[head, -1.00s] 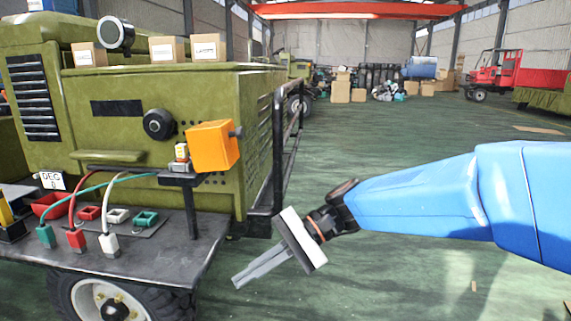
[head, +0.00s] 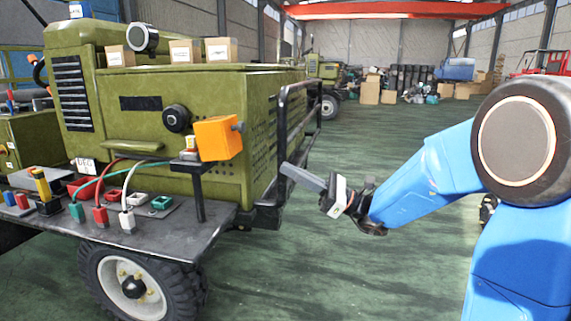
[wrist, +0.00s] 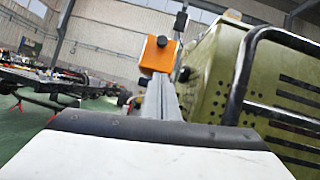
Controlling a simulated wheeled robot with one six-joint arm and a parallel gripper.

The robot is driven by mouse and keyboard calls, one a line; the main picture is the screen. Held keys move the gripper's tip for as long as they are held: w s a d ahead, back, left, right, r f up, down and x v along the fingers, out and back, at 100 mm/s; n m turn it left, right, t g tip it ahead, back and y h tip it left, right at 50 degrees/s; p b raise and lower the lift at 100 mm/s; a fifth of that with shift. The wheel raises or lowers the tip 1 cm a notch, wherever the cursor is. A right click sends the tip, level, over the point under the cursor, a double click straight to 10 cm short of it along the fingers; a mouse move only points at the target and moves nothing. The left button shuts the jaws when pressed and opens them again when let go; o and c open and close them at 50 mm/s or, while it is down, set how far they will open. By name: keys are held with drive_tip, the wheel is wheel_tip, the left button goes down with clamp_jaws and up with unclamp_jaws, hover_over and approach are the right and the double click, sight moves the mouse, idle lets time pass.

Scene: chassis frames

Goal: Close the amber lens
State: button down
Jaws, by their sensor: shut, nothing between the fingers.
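The amber lens (head: 218,138) is an orange, box-shaped piece with a dark knob (head: 238,126) on its right side. It stands out to the right of a small lamp (head: 190,148) on a black bracket at the green vehicle's corner, and the lamp is uncovered. In the wrist view the lens (wrist: 155,58) shows straight beyond my fingertips, with its knob near its upper edge. My gripper (head: 287,170) is shut and empty. It is to the right of the lens and a little lower in the head view, apart from it, with its fingers pointing left.
A black rail frame (head: 284,130) on the vehicle's corner is close to my fingertips in the head view. Below the bracket, a grey shelf (head: 165,230) carries coloured plugs and sockets with cables.

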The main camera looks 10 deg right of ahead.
approach(235, 126)
wheel_tip(235, 126, down, 4)
drive_tip(key=w+a, duration=0.1)
drive_tip(key=a, duration=0.1)
drive_tip(key=shift+w+a+r, duration=0.1)
drive_tip(key=shift+a+r, duration=0.15)
drive_tip(key=shift+r, duration=0.5)
drive_tip(key=shift+w+a+r, duration=0.1)
drive_tip(key=shift+a+r, duration=0.2)
drive_tip(key=shift+r, duration=0.45)
drive_tip(key=shift+a+r, duration=0.25)
drive_tip(key=shift+r, duration=0.45)
